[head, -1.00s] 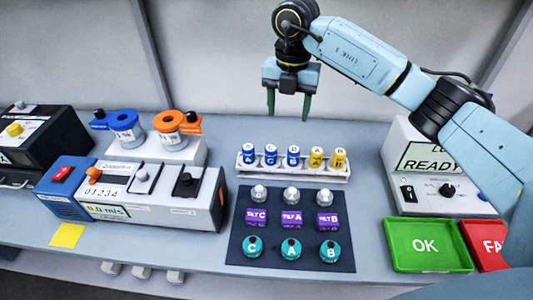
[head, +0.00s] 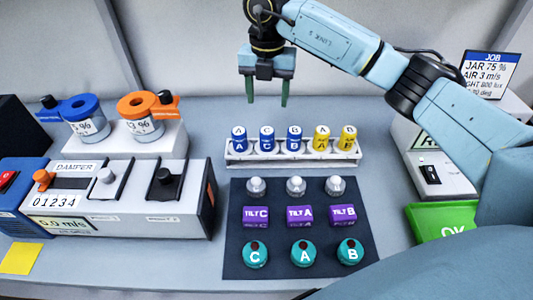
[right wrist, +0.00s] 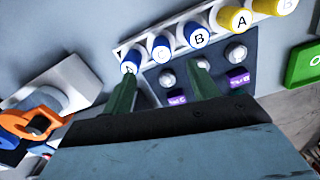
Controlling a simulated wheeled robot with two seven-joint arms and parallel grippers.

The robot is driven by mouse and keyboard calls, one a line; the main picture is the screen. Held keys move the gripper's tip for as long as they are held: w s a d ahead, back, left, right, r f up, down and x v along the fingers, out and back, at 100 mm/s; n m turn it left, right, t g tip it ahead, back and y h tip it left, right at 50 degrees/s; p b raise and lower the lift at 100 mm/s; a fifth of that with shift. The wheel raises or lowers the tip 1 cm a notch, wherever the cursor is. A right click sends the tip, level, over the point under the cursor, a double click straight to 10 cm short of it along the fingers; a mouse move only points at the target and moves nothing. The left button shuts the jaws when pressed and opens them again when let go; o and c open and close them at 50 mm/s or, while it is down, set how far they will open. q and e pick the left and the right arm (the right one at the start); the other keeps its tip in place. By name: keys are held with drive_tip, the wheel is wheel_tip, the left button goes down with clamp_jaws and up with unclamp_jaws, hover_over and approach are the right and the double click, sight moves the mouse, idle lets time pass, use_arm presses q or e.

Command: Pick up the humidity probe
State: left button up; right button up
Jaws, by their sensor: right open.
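No part is labelled as a humidity probe. A white rack (head: 290,158) holds several upright capped cylinders: a blue one marked A (head: 239,140), a blue C (head: 267,140), a blue B (head: 295,140), and yellow ones (head: 321,140) marked A and B. I cannot tell from the labels which is the humidity probe. My right gripper (head: 266,99) is open and empty, pointing down, above and behind the rack's left half. In the right wrist view its fingers (right wrist: 161,78) point towards the rack's blue end, apart from the cylinders. My left gripper is out of view.
A dark mat (head: 237,268) in front of the rack holds silver knobs, purple tilt blocks and teal round parts. Blue (head: 86,118) and orange (head: 145,112) jars stand on a white block behind the damper unit (head: 190,215). A green tray (head: 432,215) is at the right.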

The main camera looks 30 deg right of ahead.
sight(267, 130)
wheel_tip(267, 130, down, 8)
drive_tip(key=shift+r, duration=0.2)
drive_tip(key=f, duration=0.4)
drive_tip(key=shift+s+a+f, duration=0.2)
drive_tip(key=shift+s+f, duration=0.05)
drive_tip(key=shift+s, duration=0.15)
drive_tip(key=shift+w+f, duration=0.1)
drive_tip(key=shift+f, duration=0.35)
drive_tip(key=c, duration=1.1)
